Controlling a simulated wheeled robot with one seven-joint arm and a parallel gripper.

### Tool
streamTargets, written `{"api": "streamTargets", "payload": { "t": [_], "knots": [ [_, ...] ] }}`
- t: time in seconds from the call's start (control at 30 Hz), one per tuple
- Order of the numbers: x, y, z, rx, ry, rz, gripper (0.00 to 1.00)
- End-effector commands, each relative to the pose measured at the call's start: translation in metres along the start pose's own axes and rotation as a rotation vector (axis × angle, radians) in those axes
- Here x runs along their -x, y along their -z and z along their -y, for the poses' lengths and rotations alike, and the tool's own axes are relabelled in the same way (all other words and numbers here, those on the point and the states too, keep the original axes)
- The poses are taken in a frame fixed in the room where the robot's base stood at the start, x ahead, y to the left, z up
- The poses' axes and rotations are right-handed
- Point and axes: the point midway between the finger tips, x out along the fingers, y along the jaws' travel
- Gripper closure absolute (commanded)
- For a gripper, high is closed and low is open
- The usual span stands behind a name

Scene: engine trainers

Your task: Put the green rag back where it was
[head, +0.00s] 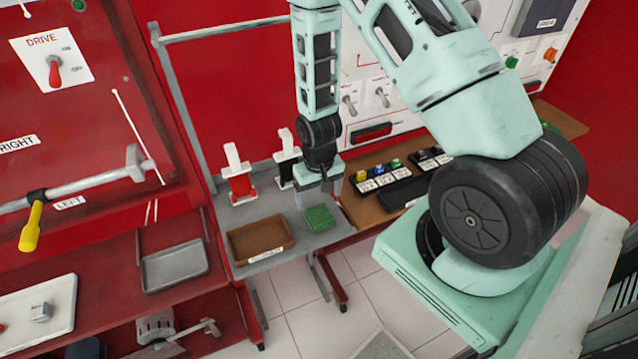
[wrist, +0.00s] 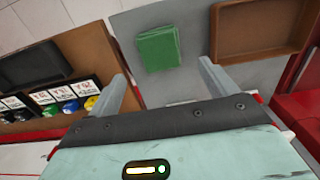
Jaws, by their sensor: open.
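The green rag (head: 319,217) lies folded on the small grey table (head: 285,257), to the right of a brown tray (head: 262,240). It also shows in the wrist view (wrist: 159,48), flat on the grey surface near the table's edge. My gripper (head: 322,188) is above the table just behind the rag in the head view. In the wrist view its two fingers (wrist: 165,82) are spread apart with nothing between them, and the rag lies beyond the fingertips, apart from them.
A red-based stand (head: 238,184) and a dark-based stand (head: 285,170) are at the table's back. A wooden shelf (head: 362,212) with several coloured, labelled items adjoins on the right. A metal tray (head: 175,266) is on the red bench at left. A grey rail (head: 225,30) runs above the table.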

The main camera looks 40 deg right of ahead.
Motion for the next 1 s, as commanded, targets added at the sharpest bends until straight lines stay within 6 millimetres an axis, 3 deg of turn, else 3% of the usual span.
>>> {"api": "streamTargets", "payload": {
  "t": [0.2,0.43,0.53,0.63,0.8,0.9,1.0],
  "knots": [
    [0.032,0.0,0.0,0.0,0.0,-0.002,0.15],
    [0.05,0.0,0.002,0.005,0.002,-0.001,0.15],
    [0.066,-0.004,0.019,0.048,0.016,-0.003,0.15],
    [0.099,-0.017,0.057,0.15,0.045,-0.007,0.15],
    [0.172,-0.077,0.131,0.426,0.092,-0.004,0.15],
    [0.21,-0.125,0.157,0.597,0.099,-0.003,0.15],
    [0.237,-0.169,0.168,0.746,0.092,-0.003,0.15]
  ]
}}
